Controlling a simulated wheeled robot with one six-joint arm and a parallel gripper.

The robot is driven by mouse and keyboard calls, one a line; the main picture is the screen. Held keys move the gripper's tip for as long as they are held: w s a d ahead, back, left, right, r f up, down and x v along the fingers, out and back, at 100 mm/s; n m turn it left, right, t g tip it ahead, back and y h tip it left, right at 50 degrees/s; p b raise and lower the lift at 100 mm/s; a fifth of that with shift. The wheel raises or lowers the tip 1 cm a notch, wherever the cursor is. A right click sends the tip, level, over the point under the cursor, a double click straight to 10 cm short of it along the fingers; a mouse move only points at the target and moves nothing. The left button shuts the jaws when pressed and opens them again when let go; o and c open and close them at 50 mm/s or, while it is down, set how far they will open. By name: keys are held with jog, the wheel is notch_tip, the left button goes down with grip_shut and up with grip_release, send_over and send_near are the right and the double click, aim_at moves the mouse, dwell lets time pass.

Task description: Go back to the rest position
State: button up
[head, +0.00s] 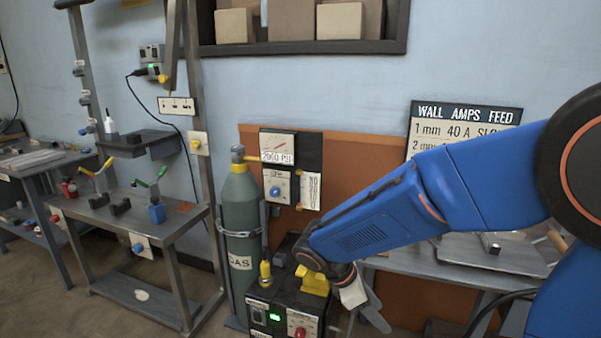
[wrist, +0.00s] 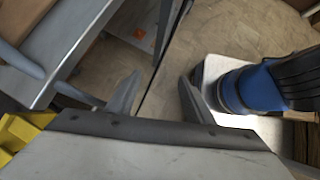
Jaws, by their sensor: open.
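My gripper (head: 368,303) hangs at the end of my blue arm, low beside the right side of the welding machine (head: 284,301). In the wrist view my gripper (wrist: 157,95) shows two grey fingers spread apart with nothing between them, above the floor. A yellow part (head: 313,280) on top of the machine is close to my wrist in the head view. A yellow thing (wrist: 20,130) also shows at the left edge of the wrist view.
A chained gas cylinder (head: 241,215) stands left of the machine. A workbench (head: 135,215) with small tools is further left. A metal table (head: 405,262) stands behind my arm on the right, under a wall sign (head: 462,130). Open floor (wrist: 200,35) lies below my gripper.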

jog(key=s+d+r+m+t+y, duration=0.2)
jog(key=s+d+r+m, duration=0.3)
jog(key=s+m, duration=0.3)
jog(key=s+d+r+m+t+y, duration=0.2)
jog(key=s+d+r+m+y, duration=0.3)
jog(key=s+m, duration=0.3)
jog(key=shift+s+d+m+t, duration=0.2)
jog(key=shift+m+t, duration=0.2)
jog(key=shift+m, duration=0.8)
